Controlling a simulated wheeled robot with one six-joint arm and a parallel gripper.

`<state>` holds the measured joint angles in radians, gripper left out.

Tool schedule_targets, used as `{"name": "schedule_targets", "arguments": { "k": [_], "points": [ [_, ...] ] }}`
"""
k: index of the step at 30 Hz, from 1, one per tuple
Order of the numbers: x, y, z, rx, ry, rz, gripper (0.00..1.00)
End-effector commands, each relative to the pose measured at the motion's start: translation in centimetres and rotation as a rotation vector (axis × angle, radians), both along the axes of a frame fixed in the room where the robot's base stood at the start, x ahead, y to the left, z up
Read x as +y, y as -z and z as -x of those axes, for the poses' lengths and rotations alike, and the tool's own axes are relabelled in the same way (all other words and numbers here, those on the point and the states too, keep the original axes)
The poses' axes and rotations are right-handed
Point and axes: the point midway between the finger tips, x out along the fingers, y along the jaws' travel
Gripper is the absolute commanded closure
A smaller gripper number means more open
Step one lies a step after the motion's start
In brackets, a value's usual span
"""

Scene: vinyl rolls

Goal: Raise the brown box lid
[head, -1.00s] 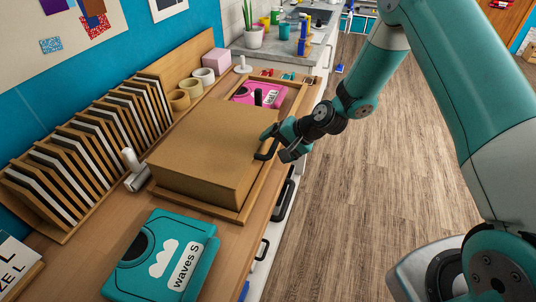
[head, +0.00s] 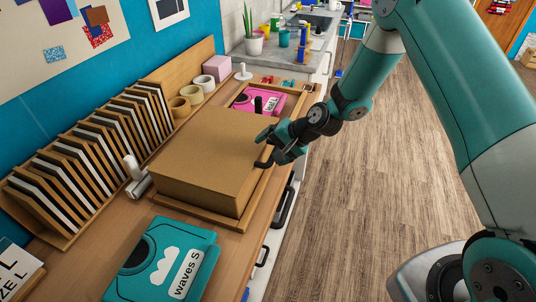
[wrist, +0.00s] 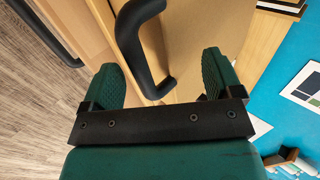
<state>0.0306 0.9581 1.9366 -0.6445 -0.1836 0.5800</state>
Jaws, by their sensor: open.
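The brown box (head: 215,150) sits closed on a wooden tray on the bench, its lid flat on top. A black handle (head: 262,164) sticks out from its right side. My gripper (head: 270,146) is open beside that side, at the handle. In the wrist view, the black handle (wrist: 130,45) reaches in between the two spread green fingers of my gripper (wrist: 160,78), with the brown box face (wrist: 190,40) behind it. The fingers do not appear to press on the handle.
A teal waves S box (head: 162,260) lies in front of the brown box. A white roller (head: 135,175) and a slotted rack (head: 85,160) stand left. A pink box (head: 258,101) lies behind. Drawer handles (head: 284,205) jut from the bench front. The floor at right is clear.

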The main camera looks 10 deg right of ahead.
Motion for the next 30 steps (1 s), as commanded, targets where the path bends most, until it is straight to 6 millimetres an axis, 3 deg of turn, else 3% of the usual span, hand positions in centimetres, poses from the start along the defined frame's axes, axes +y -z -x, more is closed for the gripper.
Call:
{"name": "schedule_targets", "arguments": {
  "k": [30],
  "points": [
    [1.3, -6.2, -0.8, -0.001, -0.001, 0.000, 0.15]
  ]
}}
